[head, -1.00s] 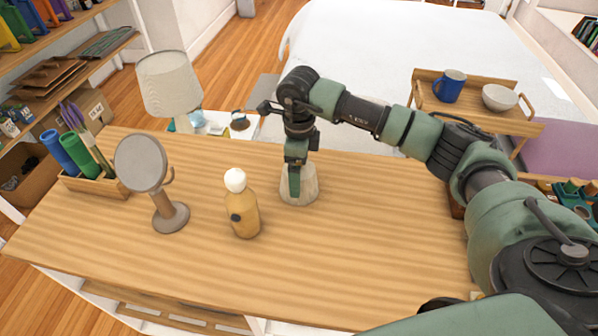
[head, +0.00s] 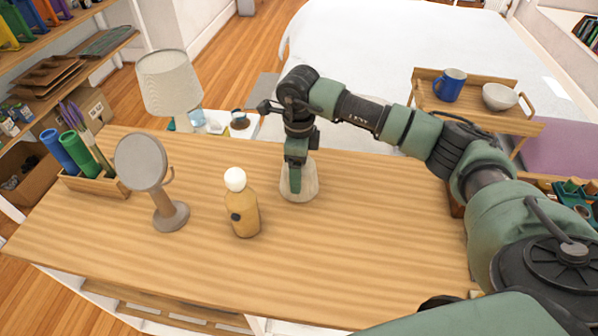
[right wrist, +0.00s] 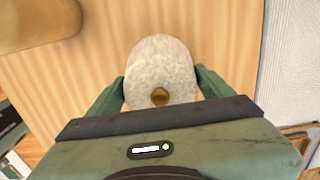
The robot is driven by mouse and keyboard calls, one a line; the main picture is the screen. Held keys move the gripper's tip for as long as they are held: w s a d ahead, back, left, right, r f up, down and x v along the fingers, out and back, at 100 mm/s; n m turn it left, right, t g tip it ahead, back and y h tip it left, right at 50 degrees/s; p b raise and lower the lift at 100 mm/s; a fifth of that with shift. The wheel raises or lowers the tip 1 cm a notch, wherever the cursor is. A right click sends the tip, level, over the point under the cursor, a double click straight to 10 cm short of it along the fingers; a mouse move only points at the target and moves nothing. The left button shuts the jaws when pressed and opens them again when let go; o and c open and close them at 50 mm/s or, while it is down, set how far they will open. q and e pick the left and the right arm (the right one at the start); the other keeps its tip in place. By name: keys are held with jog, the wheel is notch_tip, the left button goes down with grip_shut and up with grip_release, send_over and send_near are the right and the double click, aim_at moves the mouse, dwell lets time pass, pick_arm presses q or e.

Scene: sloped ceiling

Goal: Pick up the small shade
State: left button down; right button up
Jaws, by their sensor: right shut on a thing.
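The small shade (head: 307,187) is a pale, off-white, tapered piece on the wooden table. My right gripper (head: 296,190) comes down on it from above and is shut on it; one green finger covers part of its front. In the right wrist view the shade (right wrist: 161,70) shows from above as a mottled pale round shape with a small brown knob, between the two green fingers of my gripper (right wrist: 160,88). It appears to rest on the table. My left gripper is not in view.
An amber bottle with a white ball top (head: 243,210) stands left of the shade. A round mirror on a stand (head: 143,162) and a wooden holder with tubes (head: 95,183) are farther left. A lamp (head: 169,85) stands behind. The table's right and front areas are clear.

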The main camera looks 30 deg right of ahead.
notch_tip(320, 180, up, 19)
jog(key=b, duration=0.2)
dwell(0.3)
